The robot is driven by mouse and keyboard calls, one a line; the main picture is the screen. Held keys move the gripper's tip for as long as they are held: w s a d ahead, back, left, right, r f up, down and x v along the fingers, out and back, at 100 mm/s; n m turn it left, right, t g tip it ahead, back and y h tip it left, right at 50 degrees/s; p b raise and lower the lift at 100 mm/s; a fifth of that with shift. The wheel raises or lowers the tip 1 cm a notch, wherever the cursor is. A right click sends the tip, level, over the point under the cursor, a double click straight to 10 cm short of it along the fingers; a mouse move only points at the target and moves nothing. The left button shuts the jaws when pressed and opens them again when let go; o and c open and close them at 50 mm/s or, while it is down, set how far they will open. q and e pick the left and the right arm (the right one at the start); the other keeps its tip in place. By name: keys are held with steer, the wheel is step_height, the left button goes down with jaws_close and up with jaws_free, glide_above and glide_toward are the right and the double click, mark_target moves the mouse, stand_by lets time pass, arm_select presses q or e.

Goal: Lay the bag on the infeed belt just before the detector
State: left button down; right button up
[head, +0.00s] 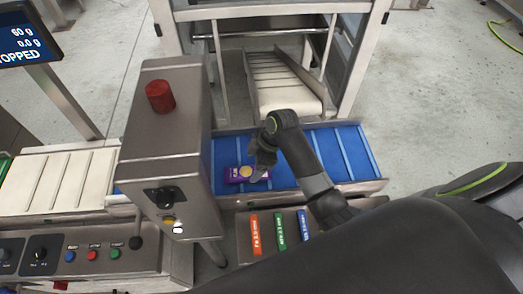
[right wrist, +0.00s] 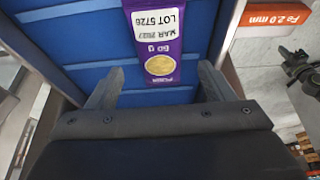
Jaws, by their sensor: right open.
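The purple bag (head: 243,174), with a white label and a yellow disc, lies flat on the blue infeed belt (head: 353,150), just to the right of the steel detector housing (head: 150,110). In the right wrist view the bag (right wrist: 154,30) shows its lot print, and its far end is cut off by the frame. My right gripper (head: 260,173) is open at the bag's near end. Its two fingers (right wrist: 158,82) stand on either side of that end, with gaps between them and the bag. My left gripper is not in view.
Orange (head: 255,234), green (head: 280,229) and blue (head: 303,225) test sticks lie on a steel ledge in front of the belt. A cream chute (head: 285,97) stands behind. A cream belt (head: 60,182) is at the left.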

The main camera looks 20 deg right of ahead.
steer(key=v, duration=0.7)
steer(key=shift+r, duration=0.25)
steer(key=shift+s+d+f, duration=0.1)
steer(key=shift+d, duration=0.05)
